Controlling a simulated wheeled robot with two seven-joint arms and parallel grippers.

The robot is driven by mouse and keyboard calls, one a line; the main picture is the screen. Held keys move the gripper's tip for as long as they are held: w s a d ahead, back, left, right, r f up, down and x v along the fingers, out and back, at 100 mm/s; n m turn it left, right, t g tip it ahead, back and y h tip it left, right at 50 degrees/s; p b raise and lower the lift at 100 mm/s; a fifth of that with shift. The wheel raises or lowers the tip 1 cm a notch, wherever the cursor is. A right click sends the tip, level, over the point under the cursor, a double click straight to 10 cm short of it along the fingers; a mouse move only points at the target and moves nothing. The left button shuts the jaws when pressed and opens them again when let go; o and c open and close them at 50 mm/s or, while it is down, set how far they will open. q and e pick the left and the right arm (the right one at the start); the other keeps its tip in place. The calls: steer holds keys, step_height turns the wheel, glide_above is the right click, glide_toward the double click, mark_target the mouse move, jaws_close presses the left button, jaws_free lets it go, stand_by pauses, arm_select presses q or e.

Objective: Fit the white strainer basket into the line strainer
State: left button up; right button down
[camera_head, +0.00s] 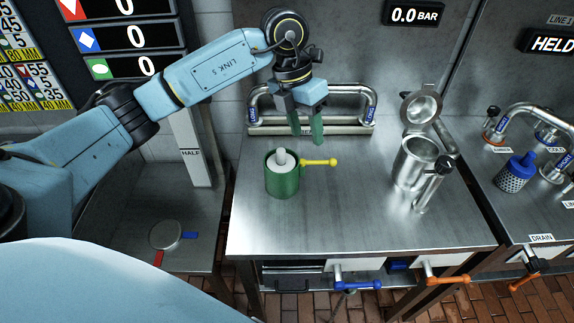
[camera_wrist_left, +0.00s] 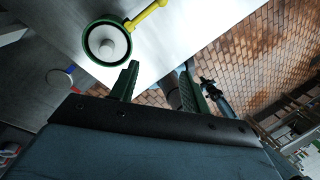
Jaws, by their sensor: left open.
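A white round piece with an upright grey-white knob (camera_head: 281,157), likely the white strainer basket, sits inside a green cup (camera_head: 283,184) with a yellow handle. Most of the piece is hidden by the cup. It also shows from above in the left wrist view (camera_wrist_left: 107,46). The steel line strainer (camera_head: 411,165) stands to the right on the bench, with its round lid (camera_head: 421,107) swung open. My left gripper (camera_head: 306,140) is open and empty, fingers pointing down, above and behind the cup, apart from it.
A bent steel pipe (camera_head: 314,88) runs along the back of the bench. A blue perforated basket (camera_head: 515,172) stands on the right-hand bench. Blue (camera_head: 357,285) and orange (camera_head: 447,280) valve handles stick out at the front. The bench front is clear.

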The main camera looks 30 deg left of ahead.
mark_target(280, 150)
arm_select(q)
steer(key=a+r+n+y, duration=0.1)
steer(key=a+y, duration=0.2)
steer(key=a, duration=0.3)
steer(key=f, duration=0.6)
steer(key=shift+w+f, duration=0.2)
steer(key=shift+w, duration=0.2)
steer(key=shift+a+f+p, duration=0.15)
steer(key=shift+f+p, duration=0.05)
steer(key=shift+f, duration=1.3)
steer(key=shift+a+f+p, duration=0.1)
steer(key=shift+f+p, duration=0.1)
steer(key=shift+f, duration=1.25)
jaws_close()
